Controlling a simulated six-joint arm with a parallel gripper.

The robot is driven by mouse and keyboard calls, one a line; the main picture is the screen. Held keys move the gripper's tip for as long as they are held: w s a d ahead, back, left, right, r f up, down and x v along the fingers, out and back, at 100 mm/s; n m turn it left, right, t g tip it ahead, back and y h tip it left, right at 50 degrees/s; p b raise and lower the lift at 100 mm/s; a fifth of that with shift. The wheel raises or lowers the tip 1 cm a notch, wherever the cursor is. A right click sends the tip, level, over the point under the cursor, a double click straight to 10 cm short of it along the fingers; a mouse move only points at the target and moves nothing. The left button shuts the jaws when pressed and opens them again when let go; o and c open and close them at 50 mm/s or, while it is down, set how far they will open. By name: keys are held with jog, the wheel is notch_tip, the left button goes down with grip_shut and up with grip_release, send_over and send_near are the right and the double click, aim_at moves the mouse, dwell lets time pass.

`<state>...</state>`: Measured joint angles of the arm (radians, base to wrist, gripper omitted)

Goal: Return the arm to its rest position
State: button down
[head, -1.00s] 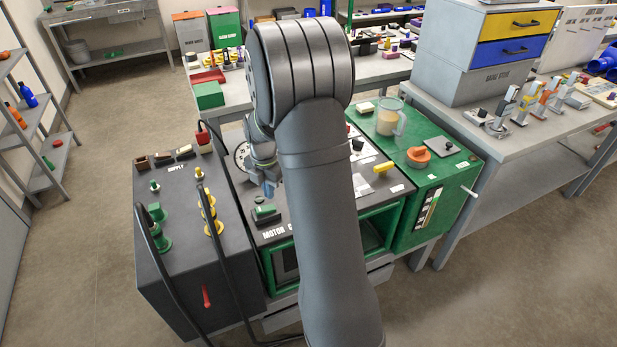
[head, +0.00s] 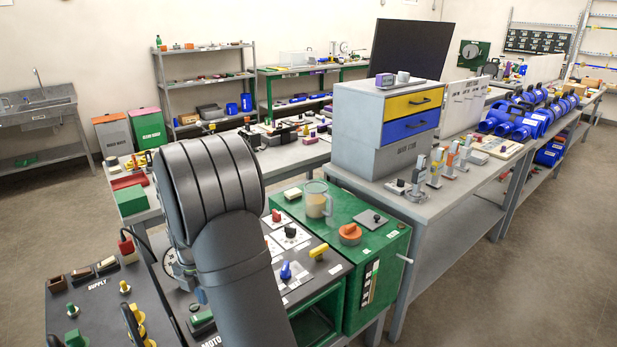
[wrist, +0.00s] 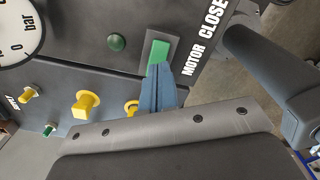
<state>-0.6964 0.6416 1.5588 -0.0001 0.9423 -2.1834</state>
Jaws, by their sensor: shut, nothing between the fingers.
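My gripper (wrist: 160,72) shows in the wrist view with its two blue-grey fingers shut together and nothing between them. Its tips point at a green switch (wrist: 159,52) on the dark panel beside the "MOTOR CLOSE" lettering; I cannot tell whether they touch it. The green switch (head: 202,319) shows just left of the arm there.
The dark supply box (head: 95,300) with knobs and cables stands left of the arm. The green cabinet top (head: 345,213) holds a jug (head: 317,199) and an orange knob (head: 350,233). A bench with a drawer unit (head: 385,125) stands to the right. A gauge (wrist: 20,30) is near the gripper.

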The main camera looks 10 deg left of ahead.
notch_tip(320, 180, down, 4)
jog(key=shift+f, duration=0.25)
jog(key=shift+r, duration=4.35)
jog(key=w+d+r+m+y, duration=0.1)
jog(key=w+d+r+m, duration=0.1)
jog(key=d+r, duration=0.4)
jog(key=w+d+r+m+y, duration=0.2)
jog(key=w+d+r, duration=0.3)
jog(key=r, duration=0.7)
jog(key=shift+w+d+r+m, duration=0.3)
jog(key=shift+d, duration=0.3)
